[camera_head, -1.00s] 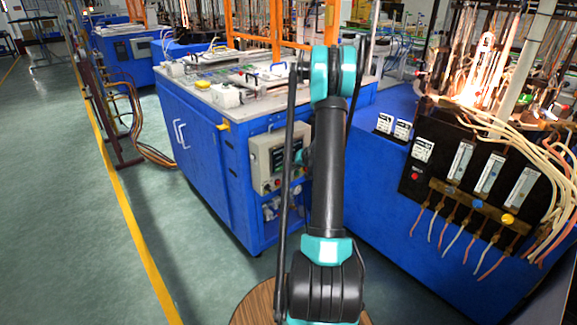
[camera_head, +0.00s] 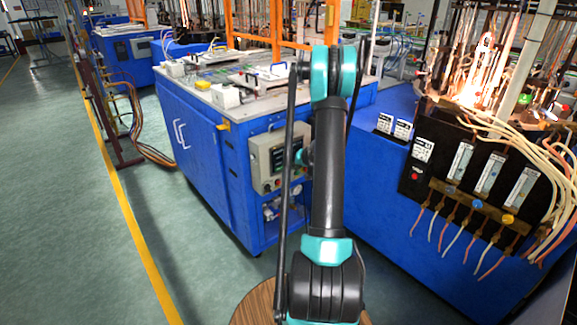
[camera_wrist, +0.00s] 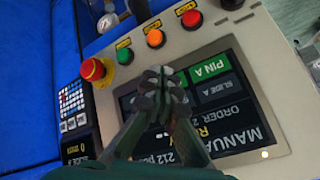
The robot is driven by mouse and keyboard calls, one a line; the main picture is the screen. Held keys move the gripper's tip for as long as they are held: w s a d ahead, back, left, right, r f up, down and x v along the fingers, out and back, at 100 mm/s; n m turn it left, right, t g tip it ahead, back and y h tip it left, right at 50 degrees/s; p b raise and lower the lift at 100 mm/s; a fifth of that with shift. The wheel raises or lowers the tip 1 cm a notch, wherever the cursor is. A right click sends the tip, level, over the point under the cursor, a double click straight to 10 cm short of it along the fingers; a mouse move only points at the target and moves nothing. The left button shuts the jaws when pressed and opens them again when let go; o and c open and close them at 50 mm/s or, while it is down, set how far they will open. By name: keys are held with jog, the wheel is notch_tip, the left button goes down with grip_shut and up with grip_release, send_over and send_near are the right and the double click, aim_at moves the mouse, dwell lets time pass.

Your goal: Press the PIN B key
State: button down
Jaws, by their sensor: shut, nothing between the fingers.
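The control panel (camera_wrist: 235,35) fills much of the wrist view, tilted. Its dark touchscreen (camera_wrist: 239,122) shows a green PIN A key (camera_wrist: 209,67) and a dark SLIDE A key (camera_wrist: 219,89). I cannot see a PIN B label; my gripper covers the part of the screen to the left of PIN A. My gripper (camera_wrist: 163,82) is shut and empty, its fingertips over the screen's upper edge. I cannot tell whether they touch it. In the head view the panel box (camera_head: 261,160) sits on the blue machine's front, and my arm hides the gripper.
A red mushroom button (camera_wrist: 94,69) on a yellow base, green (camera_wrist: 125,56), orange (camera_wrist: 155,39) and red (camera_wrist: 191,19) buttons stand out near the screen. A keypad (camera_wrist: 73,100) lies left. Glowing burners and hoses (camera_head: 470,95) are at the right in the head view.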

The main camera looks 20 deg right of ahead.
jog(key=shift+w, duration=0.1)
dwell(0.3)
jog(key=shift+w+a, duration=0.1)
jog(key=shift+w, duration=0.2)
jog(key=shift+w+a, duration=0.15)
jog(key=shift+w, duration=0.2)
dwell(0.6)
jog(key=shift+s, duration=0.1)
jog(key=shift+s+d, duration=0.25)
jog(key=shift+s, duration=0.4)
jog(key=s, duration=0.1)
jog(key=s+d, duration=0.1)
jog(key=s, duration=0.2)
jog(key=shift+s+d, duration=0.35)
dwell(0.3)
dwell(0.6)
